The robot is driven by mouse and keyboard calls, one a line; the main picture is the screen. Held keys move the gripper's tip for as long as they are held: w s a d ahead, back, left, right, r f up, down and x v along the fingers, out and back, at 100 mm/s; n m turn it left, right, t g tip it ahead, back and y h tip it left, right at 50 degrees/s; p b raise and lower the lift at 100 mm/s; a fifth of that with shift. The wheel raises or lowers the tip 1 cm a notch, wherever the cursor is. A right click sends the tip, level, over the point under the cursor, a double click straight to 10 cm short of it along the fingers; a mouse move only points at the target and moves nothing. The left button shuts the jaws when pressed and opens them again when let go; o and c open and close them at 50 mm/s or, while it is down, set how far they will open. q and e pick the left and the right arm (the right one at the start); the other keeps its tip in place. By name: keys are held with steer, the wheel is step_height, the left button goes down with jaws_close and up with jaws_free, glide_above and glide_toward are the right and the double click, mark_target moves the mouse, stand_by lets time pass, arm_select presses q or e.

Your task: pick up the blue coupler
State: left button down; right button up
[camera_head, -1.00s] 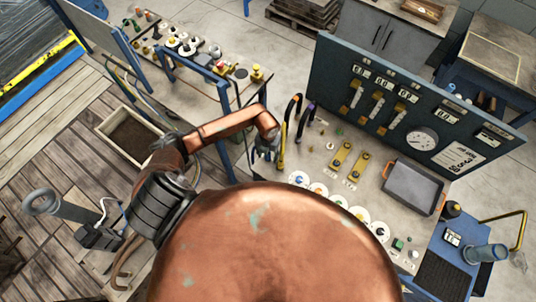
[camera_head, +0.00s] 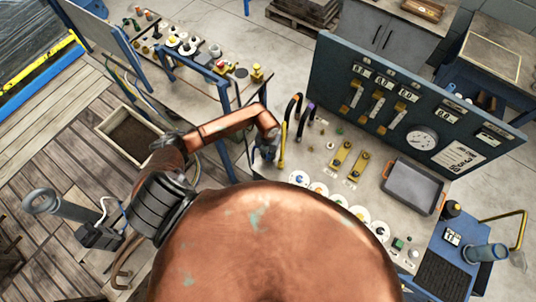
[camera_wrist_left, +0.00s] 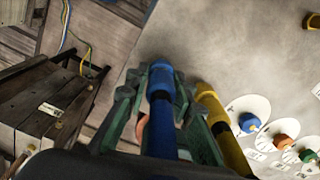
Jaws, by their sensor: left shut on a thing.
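The blue coupler (camera_wrist_left: 161,80) is in the left wrist view, on the end of a dark blue hose. My left gripper (camera_wrist_left: 158,92) has green fingers on both sides of it and is shut on it. In the head view my left gripper (camera_head: 267,149) is at the left edge of the bench, beside a yellow hose (camera_head: 283,148). The coupler cannot be made out clearly there. The yellow hose (camera_wrist_left: 222,125) runs close along the right finger in the wrist view. My right gripper is not in view.
Discs with coloured ports (camera_head: 299,178) line the bench's near edge. Black and purple-tipped hoses (camera_head: 306,118) stand just right of the gripper. A gauge panel (camera_head: 420,115) rises behind, and a grey tray (camera_head: 412,185) lies at right. A second bench (camera_head: 215,75) is at back left.

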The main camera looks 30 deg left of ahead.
arm_select(q)
steer(key=shift+w+r, duration=0.1)
steer(key=shift+r, duration=0.1)
steer(key=shift+r, duration=0.25)
step_height(320, 180, up, 2)
steer(key=shift+r, duration=0.1)
steer(key=s+d+r+b, duration=0.4)
steer(key=s+d+r, duration=0.2)
steer(key=s+r, duration=0.4)
steer(key=s, duration=0.2)
steer(key=shift+s, duration=0.4)
steer(key=shift+b, duration=0.3)
